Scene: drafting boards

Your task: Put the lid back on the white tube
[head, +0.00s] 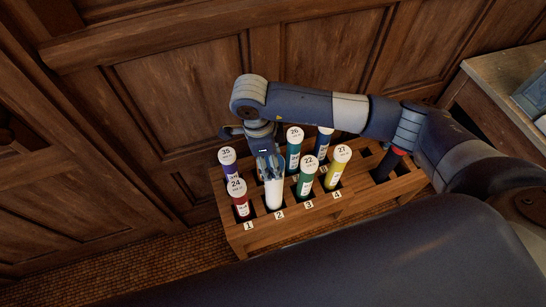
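The white tube (275,195) stands upright in the wooden rack, in the front row behind the label 2. My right gripper (270,171) points down at its top from above, with its fingers over the upper end. The fingers hide the tube's mouth, and I cannot make out a separate lid or whether the fingers are closed on anything. My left gripper is not in view.
The wooden rack (330,214) holds several other tubes with numbered white tops: red (241,204), purple (230,170), green (305,183) and yellow (335,174) stand close around. Panelled wood rises behind.

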